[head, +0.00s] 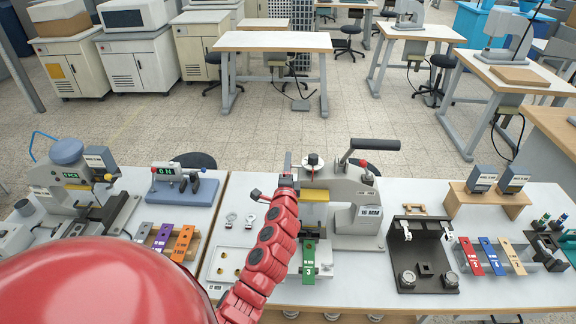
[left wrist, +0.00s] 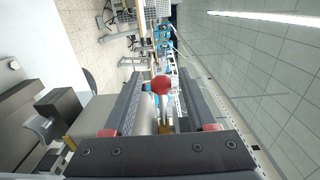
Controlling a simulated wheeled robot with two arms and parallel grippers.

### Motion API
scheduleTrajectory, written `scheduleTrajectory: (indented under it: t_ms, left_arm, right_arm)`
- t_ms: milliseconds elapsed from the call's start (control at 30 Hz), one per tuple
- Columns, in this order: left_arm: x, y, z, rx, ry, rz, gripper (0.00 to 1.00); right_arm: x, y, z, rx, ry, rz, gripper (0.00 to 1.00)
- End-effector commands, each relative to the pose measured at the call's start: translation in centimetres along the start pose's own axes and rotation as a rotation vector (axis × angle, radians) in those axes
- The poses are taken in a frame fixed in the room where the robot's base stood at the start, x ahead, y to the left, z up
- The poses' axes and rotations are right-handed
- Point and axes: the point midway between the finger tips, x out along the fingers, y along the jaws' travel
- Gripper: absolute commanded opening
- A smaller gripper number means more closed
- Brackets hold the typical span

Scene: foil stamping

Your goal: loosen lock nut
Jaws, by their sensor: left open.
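A grey bench press (head: 352,200) with a black crank handle (head: 374,146) stands on the middle table. A small red ball knob (head: 363,163) shows on its upper right side. A black round knob (head: 313,160) stands on top, left of the handle. I cannot tell which part is the lock nut. My left gripper (head: 287,180) is at the left side of the press, beside its head. In the left wrist view my left gripper (left wrist: 158,88) is open, with a red ball (left wrist: 161,85) showing between its fingers. Contact cannot be told. My right gripper is not in view.
A green numbered block (head: 309,262) sits below the press. A black fixture (head: 424,258) stands to the right. Another press (head: 75,190) is at the left.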

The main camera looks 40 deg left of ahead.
Motion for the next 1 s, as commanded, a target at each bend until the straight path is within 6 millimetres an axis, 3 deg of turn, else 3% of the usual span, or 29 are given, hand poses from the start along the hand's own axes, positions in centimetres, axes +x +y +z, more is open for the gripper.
scheduleTrajectory:
  t_ms: [100, 433, 1000]
  left_arm:
    - [-0.01, -0.01, 0.00, 0.000, 0.000, 0.000, 0.57]
    - [-0.02, -0.05, 0.00, 0.000, 0.000, -0.001, 0.00]
    - [-0.03, 0.00, 0.00, -0.001, 0.000, 0.000, 0.00]
  right_arm:
    - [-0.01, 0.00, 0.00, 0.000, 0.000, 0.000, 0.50]
    - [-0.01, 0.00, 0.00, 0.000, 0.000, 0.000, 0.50]
    - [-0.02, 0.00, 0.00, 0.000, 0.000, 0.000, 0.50]
